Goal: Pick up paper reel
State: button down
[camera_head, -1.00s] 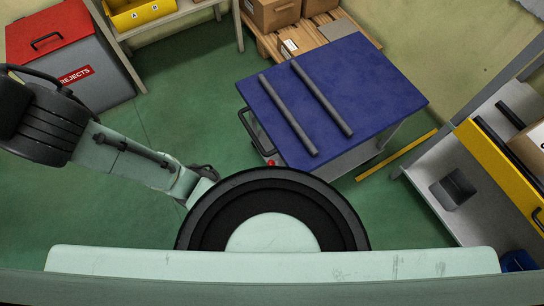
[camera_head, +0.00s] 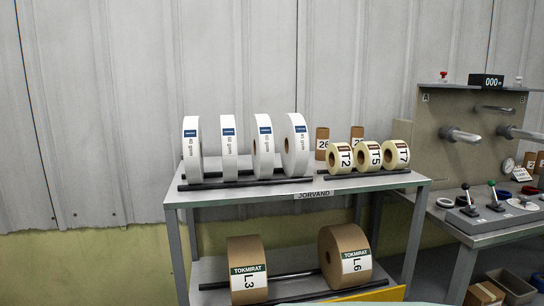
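Several white paper reels with blue labels stand upright on the top shelf: one at the left (camera_head: 192,150), a thinner one (camera_head: 229,148), a third (camera_head: 263,146), and a wide one (camera_head: 295,146) at the right. Some of their labels appear to read "gsm". They rest on dark rails (camera_head: 255,182). Two brown reels, L3 (camera_head: 246,270) and L6 (camera_head: 345,256), stand on the lower shelf. Small cream reels T2 (camera_head: 340,157), T5 (camera_head: 368,155) and T7 (camera_head: 397,154) stand at the right of the top shelf. My gripper is not in view.
The grey rack (camera_head: 300,192) bears a "JORVAND" label. Two brown cylinders stand behind the small reels. At right, a machine bench (camera_head: 495,228) carries levers, spindles and a "000" display. A brown box (camera_head: 485,295) and grey bin (camera_head: 512,285) sit below it. A corrugated wall is behind.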

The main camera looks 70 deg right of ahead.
aim_at(294, 144)
jog(key=i+j+z, duration=0.4)
jog(key=j+z, duration=0.1)
jog(key=z, duration=2)
jog(key=i+l+u, duration=0.35)
jog(key=l, duration=0.5)
jog(key=l+u, duration=0.4)
jog(key=l, duration=0.45)
jog(key=i+l+u, duration=0.1)
jog(key=l+u, duration=0.25)
jog(key=l, duration=0.55)
